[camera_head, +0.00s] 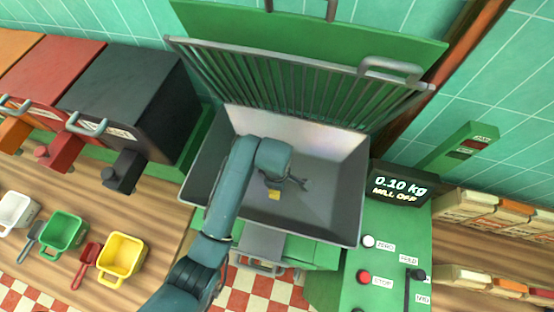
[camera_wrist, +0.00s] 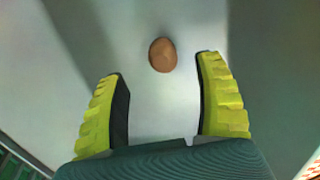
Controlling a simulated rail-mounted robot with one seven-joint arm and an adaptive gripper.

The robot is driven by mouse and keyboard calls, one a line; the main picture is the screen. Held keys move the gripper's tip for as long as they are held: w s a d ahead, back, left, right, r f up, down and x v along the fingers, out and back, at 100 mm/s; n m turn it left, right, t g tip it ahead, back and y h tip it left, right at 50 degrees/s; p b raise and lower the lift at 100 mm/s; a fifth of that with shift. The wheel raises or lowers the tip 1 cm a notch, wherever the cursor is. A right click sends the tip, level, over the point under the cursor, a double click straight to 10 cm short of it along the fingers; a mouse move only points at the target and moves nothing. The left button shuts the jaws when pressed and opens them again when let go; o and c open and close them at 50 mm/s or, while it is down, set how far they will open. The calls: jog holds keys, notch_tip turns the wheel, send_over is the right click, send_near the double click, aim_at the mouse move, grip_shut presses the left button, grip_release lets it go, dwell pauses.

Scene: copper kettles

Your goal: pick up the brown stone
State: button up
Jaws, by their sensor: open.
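The brown stone (camera_wrist: 162,54) is a small rounded lump lying on the grey metal surface in the wrist view. It lies ahead of my gripper (camera_wrist: 162,88), between the lines of the two yellow-green fingers and just beyond their tips. The fingers are apart with nothing between them. In the head view my gripper (camera_head: 287,189) is inside the grey metal hopper (camera_head: 335,190), over its floor. I cannot make out the stone in the head view; my arm or gripper may hide it.
A raised barred grate (camera_head: 300,80) stands behind the hopper. Sloping hopper walls surround my gripper. A display (camera_head: 398,188) reading "0.10 kg, MILL OFF" is at right. Dark and red bins (camera_head: 130,90) stand left, with yellow (camera_head: 121,257) and green (camera_head: 63,232) cups on the wooden counter.

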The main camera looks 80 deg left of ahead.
jog(key=f, duration=0.7)
jog(key=shift+a, duration=0.3)
jog(key=shift+c, duration=0.2)
grip_shut()
